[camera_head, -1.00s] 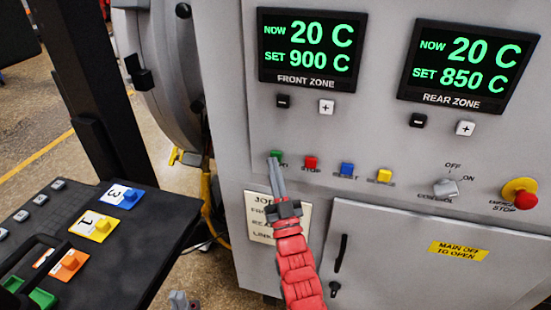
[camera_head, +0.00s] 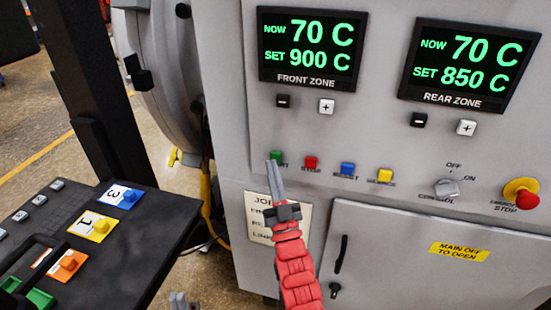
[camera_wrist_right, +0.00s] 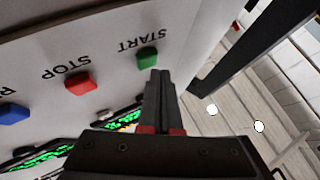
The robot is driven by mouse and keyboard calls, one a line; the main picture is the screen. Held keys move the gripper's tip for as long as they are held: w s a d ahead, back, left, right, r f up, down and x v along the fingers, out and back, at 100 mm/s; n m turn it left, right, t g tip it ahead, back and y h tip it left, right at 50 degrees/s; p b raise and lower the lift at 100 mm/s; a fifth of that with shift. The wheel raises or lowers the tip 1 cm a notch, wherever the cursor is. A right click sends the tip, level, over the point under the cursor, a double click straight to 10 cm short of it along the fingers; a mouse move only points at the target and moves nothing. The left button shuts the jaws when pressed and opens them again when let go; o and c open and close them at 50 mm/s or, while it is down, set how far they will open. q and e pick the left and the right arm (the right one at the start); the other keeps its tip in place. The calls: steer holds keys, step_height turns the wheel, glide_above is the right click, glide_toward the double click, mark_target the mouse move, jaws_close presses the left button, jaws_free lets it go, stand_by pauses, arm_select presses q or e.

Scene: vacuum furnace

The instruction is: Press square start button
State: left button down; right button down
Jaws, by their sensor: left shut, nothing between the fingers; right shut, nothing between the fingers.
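The square green START button (camera_head: 277,155) is at the left end of the button row on the grey furnace panel. It also shows in the right wrist view (camera_wrist_right: 147,58), with the START label beside it. My right gripper (camera_head: 269,164) is shut and empty, its fingertips at the button's lower left in the head view. In the right wrist view the fingertips (camera_wrist_right: 159,73) are close to the green button, seemingly with a small gap. My left gripper (camera_head: 180,300) shows only as a small shut tip at the bottom edge.
The red STOP (camera_head: 311,163), blue (camera_head: 347,169) and yellow (camera_head: 385,175) buttons continue the row. The control switch (camera_head: 447,188) and emergency stop (camera_head: 522,193) are further right. A dark console (camera_head: 125,240) stands at left.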

steer(key=shift+s, duration=0.25)
steer(key=shift+a, duration=0.1)
steer(key=s, duration=0.1)
steer(key=s+a, duration=0.1)
steer(key=s, duration=0.2)
steer(key=shift+s+a, duration=0.25)
steer(key=shift+s, duration=0.1)
stand_by(0.5)
